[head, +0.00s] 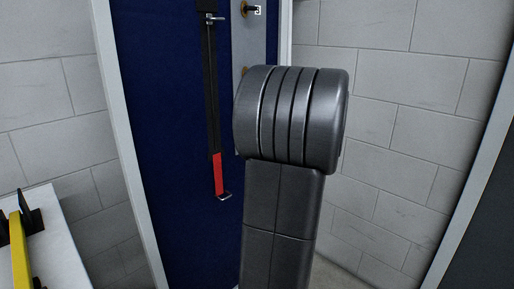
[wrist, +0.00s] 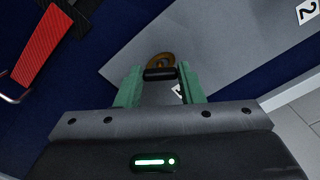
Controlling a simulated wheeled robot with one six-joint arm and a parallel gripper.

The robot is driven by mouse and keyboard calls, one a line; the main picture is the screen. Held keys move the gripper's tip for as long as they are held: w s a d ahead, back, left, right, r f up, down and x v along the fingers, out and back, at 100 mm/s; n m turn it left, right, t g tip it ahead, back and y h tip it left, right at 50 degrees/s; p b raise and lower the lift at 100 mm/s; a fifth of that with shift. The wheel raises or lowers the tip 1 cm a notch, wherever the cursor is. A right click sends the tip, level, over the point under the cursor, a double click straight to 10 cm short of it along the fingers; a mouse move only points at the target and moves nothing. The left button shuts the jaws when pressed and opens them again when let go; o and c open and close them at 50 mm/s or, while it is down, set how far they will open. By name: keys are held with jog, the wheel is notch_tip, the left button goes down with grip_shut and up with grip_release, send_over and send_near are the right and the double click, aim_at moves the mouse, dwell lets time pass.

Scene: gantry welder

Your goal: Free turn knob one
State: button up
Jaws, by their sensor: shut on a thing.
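Knob one, a dark turn bar on a round brass base (wrist: 160,60), shows in the wrist view on a grey metal plate (wrist: 235,45). My gripper (wrist: 160,74) has its two green fingers on either side of the dark bar and is shut on it. A small white label (wrist: 178,91) shows partly beside the right finger; its number cannot be read. In the head view my own dark grey arm hides this knob and my gripper.
A black bar with a red end (head: 218,172) hangs left of the plate on the blue panel (head: 165,120). A knob labelled 3 (head: 248,9) is higher up. A label 2 (wrist: 307,11) shows top right. A white table (head: 65,225) with a yellow part stands at left.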

jog(key=shift+f+n+b, duration=0.15)
jog(key=shift+n+b, duration=1.6)
jog(key=shift+b, duration=0.3)
jog(key=shift+f+n+b, duration=0.1)
jog(key=shift+n+b, duration=1.65)
jog(key=shift+b, duration=0.25)
jog(key=shift+r, duration=0.1)
jog(key=o, duration=1)
jog(key=p+v, duration=0.2)
jog(key=v, duration=1.2)
jog(key=shift+a, duration=0.1)
